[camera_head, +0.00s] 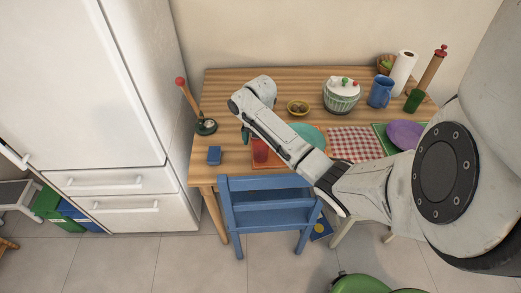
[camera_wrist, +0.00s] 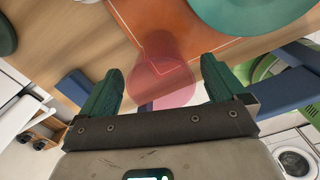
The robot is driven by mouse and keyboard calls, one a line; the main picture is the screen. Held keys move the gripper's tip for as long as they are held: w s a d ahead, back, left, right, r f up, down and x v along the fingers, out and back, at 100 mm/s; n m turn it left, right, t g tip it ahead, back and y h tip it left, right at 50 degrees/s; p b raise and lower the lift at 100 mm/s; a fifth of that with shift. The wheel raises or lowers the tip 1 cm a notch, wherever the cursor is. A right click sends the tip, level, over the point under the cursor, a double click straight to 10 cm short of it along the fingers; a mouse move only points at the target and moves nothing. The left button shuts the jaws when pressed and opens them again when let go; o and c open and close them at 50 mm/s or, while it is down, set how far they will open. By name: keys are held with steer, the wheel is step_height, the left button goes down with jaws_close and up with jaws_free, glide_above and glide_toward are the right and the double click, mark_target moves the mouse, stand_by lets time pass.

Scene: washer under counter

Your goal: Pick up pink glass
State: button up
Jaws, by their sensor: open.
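The pink glass (camera_head: 261,151) is see-through and stands on the orange placemat (camera_head: 262,165) near the table's front edge. In the wrist view the pink glass (camera_wrist: 163,78) is between the two green fingers of my gripper (camera_wrist: 162,88), with room on both sides. My gripper (camera_head: 246,136) is open and empty. In the head view my arm hides part of the gripper and of the placemat.
A teal plate (camera_head: 312,137) lies right of the glass. A small blue box (camera_head: 214,155) stands left of it. A blue chair (camera_head: 268,205) stands at the table's front edge.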

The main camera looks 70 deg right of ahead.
steer(key=shift+f, duration=1.8)
steer(key=c, duration=1.2)
